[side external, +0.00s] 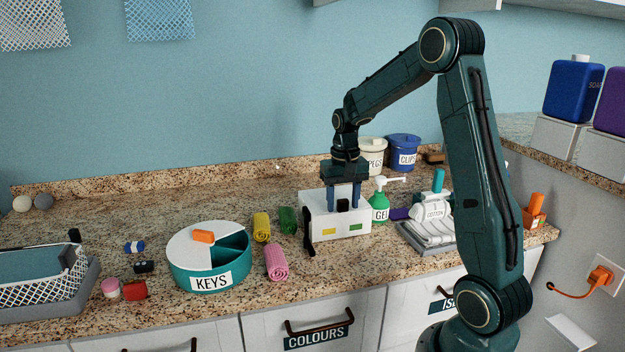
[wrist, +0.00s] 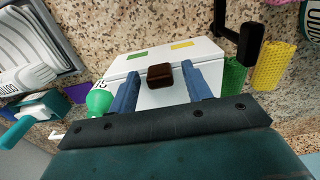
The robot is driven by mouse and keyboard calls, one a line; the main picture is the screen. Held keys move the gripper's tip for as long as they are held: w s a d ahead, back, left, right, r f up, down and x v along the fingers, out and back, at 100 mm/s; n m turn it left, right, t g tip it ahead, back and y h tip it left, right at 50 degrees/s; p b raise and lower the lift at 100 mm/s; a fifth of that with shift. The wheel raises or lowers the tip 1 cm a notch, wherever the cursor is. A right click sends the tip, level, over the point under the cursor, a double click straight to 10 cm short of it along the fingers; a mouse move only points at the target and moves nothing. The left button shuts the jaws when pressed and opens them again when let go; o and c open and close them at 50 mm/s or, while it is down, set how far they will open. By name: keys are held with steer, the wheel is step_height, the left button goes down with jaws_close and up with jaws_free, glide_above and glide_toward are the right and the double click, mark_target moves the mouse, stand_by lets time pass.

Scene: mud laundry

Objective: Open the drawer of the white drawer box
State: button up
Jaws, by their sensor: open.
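The white drawer box (side external: 338,226) stands on the counter with a yellow and a green label on its front. It also shows in the wrist view (wrist: 118,68). A black bar handle (side external: 307,231) projects from its left end; in the wrist view the handle (wrist: 240,40) is at the upper right. A dark brown block (wrist: 160,76) is on the box's top. My gripper (side external: 344,203) points down over the box, away from the handle. In the wrist view its blue fingers (wrist: 160,72) are open on either side of the brown block, with gaps visible.
Green and yellow rolled cloths (side external: 287,220) (side external: 262,227) and a pink roll (side external: 276,262) lie left of the box. The round KEYS container (side external: 208,278) is further left.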

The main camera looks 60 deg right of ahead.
steer(key=shift+f, duration=0.1)
steer(key=shift+c, duration=0.4)
jaws_close()
steer(key=s+a, duration=0.9)
steer(key=shift+a, duration=0.1)
steer(key=shift+o, duration=0.4)
jaws_free()
step_height(320, 180, up, 14)
stand_by(0.7)
steer(key=shift+s, duration=0.1)
